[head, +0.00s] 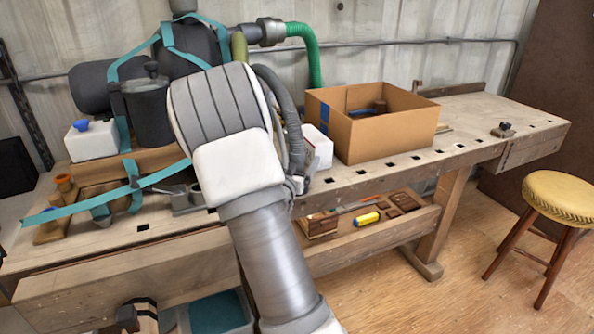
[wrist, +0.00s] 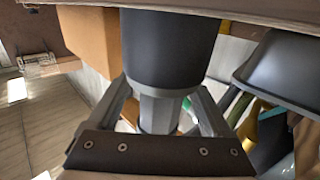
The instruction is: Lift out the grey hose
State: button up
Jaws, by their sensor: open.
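A ribbed dark grey hose (head: 292,115) shows in the head view, arching down just right of my arm towards the bench. My arm hides part of it, and its lower end is hard to make out. In the wrist view my gripper (wrist: 160,118) has its two grey fingers spread apart. I cannot make out the grey hose in the wrist view, and I see nothing clearly held. In the head view my gripper is largely hidden behind my arm, so its distance from the hose cannot be told.
An open cardboard box (head: 390,139) stands on the wooden workbench (head: 470,135), right of the hose. A white container (head: 316,148) sits beside it. Dark tanks with teal straps (head: 150,110) stand left of my arm. A green hose (head: 309,55) hangs behind. A stool (head: 555,192) stands right.

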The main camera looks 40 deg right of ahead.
grip_shut()
jog(key=shift+r, duration=0.15)
dwell(0.4)
